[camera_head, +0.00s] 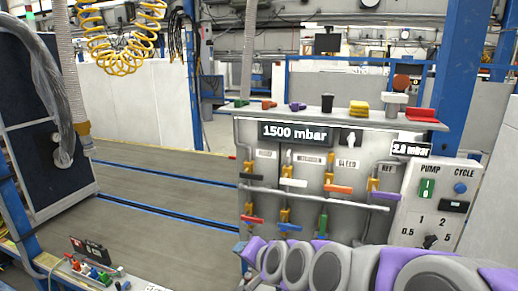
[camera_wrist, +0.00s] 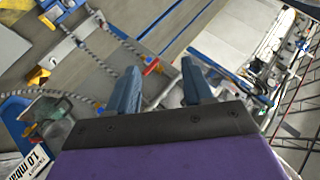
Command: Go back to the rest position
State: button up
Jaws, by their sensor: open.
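My gripper (camera_wrist: 160,90) shows in the wrist view with its two blue-grey fingers spread apart and nothing between them. In the head view my purple and grey arm crosses the bottom right, in front of the lower part of a grey valve panel (camera_head: 262,180), and the gripper's fingers cannot be made out there. The panel carries a display (camera_head: 296,133) reading 1500 mbar and several coloured valve handles. A pump and cycle control box (camera_head: 412,205) stands at its right side.
Small coloured items and a yellow stack (camera_head: 359,108) sit on the panel's top shelf (camera_head: 310,113). A low bench with small coloured fittings (camera_head: 95,272) is at bottom left. A dark cabinet (camera_head: 35,120) with a hose stands at left.

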jog(key=s+d+f+n+g+h, duration=0.1)
jog(key=s+d, duration=0.4)
jog(key=s, duration=0.6)
jog(key=s+d+f+n+g+h, duration=0.2)
jog(key=s+d+f+g, duration=0.2)
jog(key=s, duration=0.8)
jog(key=s+d+f+n+g+h, duration=0.2)
jog(key=s+d+g, duration=0.4)
jog(key=s, duration=0.5)
jog(key=shift+s+d+f+h, duration=0.25)
jog(key=shift+d+f+h, duration=0.1)
jog(key=shift+d, duration=0.35)
